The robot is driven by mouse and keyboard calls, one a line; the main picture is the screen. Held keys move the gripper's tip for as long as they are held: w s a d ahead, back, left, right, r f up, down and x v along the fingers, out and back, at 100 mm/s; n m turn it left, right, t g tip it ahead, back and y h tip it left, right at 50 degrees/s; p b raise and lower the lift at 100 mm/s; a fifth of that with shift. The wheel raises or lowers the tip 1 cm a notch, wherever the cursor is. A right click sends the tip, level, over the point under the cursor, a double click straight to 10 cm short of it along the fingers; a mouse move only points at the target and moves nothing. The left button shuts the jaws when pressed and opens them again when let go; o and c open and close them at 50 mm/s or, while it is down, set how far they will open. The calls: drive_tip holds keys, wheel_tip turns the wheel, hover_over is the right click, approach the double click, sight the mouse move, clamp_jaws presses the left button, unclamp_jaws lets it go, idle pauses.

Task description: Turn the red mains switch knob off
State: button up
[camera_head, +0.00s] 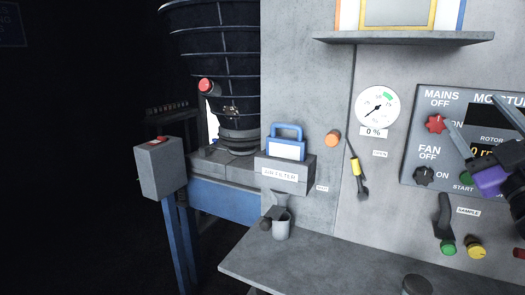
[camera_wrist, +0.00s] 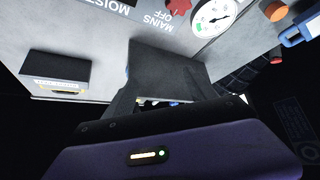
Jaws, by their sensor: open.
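The red mains switch knob (camera_head: 436,124) sits on the dark control panel (camera_head: 408,150) at the right, with OFF printed above it and ON to its right. I cannot tell its setting for sure. In the wrist view the knob (camera_wrist: 178,6) shows at the top edge, beside the upside-down MAINS OFF label. My gripper (camera_head: 476,120) is open and empty, in front of the panel just right of the knob, and I see no contact with it. Its fingers hide part of the ON label.
The black fan knob (camera_head: 424,175) lies below the mains knob. A round gauge (camera_head: 377,107) reading 0 % is to the left. Green (camera_head: 448,249) and yellow (camera_head: 476,252) knobs stick out lower down. A shelf (camera_head: 405,37) juts out above, and a grey ledge (camera_head: 320,262) below.

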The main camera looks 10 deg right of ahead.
drive_tip(key=s+a+f+m+g+h, duration=0.1)
drive_tip(key=s+a+f+m, duration=0.35)
drive_tip(key=f, duration=0.35)
drive_tip(key=s+a+f+m+g+h, duration=0.1)
drive_tip(key=s+a+f+m+h, duration=0.15)
drive_tip(key=s+f+m, duration=0.4)
drive_tip(key=s+a+f+m+g+h, duration=0.1)
drive_tip(key=s+a+f+m, duration=0.3)
drive_tip(key=f, duration=0.6)
drive_tip(key=s+a+f+n+g+y, duration=0.2)
drive_tip(key=s+a+f+n+y, duration=0.2)
drive_tip(key=s, duration=0.7)
drive_tip(key=s+a+f+n+g+y, duration=0.3)
drive_tip(key=s+a+f, duration=0.5)
drive_tip(key=s+f, duration=0.3)
wheel_tip(320, 180, down, 2)
drive_tip(key=shift+s+a+f+n+g+y, duration=0.1)
drive_tip(key=shift+s+a+n+g+y, duration=0.2)
drive_tip(key=shift+y, duration=0.55)
drive_tip(key=shift+d, duration=0.1)
